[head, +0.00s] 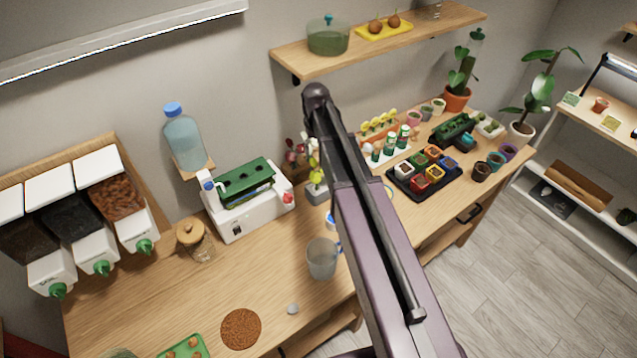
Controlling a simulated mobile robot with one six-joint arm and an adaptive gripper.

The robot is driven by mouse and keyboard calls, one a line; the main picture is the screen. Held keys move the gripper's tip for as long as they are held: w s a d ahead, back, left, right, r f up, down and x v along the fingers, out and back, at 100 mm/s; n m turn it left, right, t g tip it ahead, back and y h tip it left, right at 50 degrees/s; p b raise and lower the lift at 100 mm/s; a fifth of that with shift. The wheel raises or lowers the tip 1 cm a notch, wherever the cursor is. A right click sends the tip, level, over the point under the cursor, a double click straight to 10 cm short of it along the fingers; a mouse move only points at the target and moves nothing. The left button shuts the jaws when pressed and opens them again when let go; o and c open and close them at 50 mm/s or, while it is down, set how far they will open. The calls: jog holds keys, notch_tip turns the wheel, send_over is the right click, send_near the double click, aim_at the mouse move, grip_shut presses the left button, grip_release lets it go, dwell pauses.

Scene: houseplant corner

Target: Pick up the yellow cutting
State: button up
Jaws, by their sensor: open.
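A cutting with yellow-green leaves (314,158) stands upright in a small grey holder (315,193) on the wooden bench, right of the white machine. My arm passes close by on its right in the picture and may cover part of it. Dark red and pale cuttings (295,152) stand just left of it. Farther back, several yellow flower heads (378,122) show in a row above an orange holder (370,138). My arm crosses the middle of the view, and my gripper is not seen.
A white machine with a green top (250,205), a glass jar (197,243) and a clear cup (321,260) stand on the bench (270,280). A black tray of coloured pots (397,182) lies right of my arm. A wall shelf (370,48) hangs above.

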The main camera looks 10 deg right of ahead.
aim_at(317, 172)
jog(key=shift+f+b, duration=2.95)
jog(key=shift+f, duration=0.25)
jog(key=shift+f, duration=0.1)
jog(key=shift+s+f+b, duration=0.2)
jog(key=shift+f+b, duration=2.3)
jog(key=shift+b, duration=0.1)
jog(key=shift+d, duration=0.1)
jog(key=c, duration=0.9)
